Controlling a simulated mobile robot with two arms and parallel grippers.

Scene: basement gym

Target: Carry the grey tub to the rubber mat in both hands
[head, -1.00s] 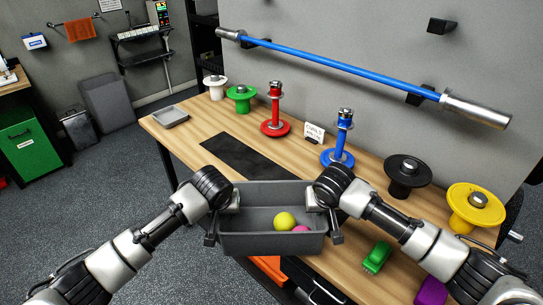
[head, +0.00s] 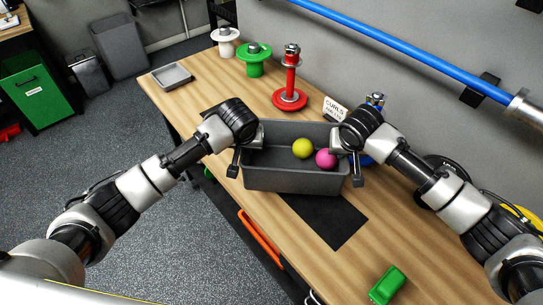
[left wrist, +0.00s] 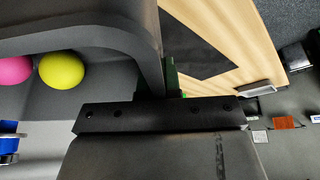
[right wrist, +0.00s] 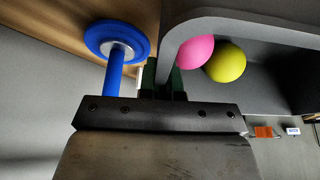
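The grey tub (head: 295,180) is over the wooden table, with a yellow ball (head: 303,148) and a pink ball (head: 326,158) inside. My left gripper (head: 243,150) is shut on its left end wall. My right gripper (head: 347,150) is shut on its right end wall. Both wrist views show the wall between dark fingers. The tub looks about level; I cannot tell how high it is above the table. The black rubber mat (head: 325,218) lies flat on the table, partly hidden under and behind the tub. It also shows in the left wrist view (left wrist: 200,45).
A blue weight stand (right wrist: 118,45) is close beside my right gripper. A red stand (head: 290,85), a card (head: 335,108), green (head: 255,62) and white (head: 226,42) stands line the wall side. A grey tray (head: 172,76) sits at the far left, a green block (head: 388,285) near the front.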

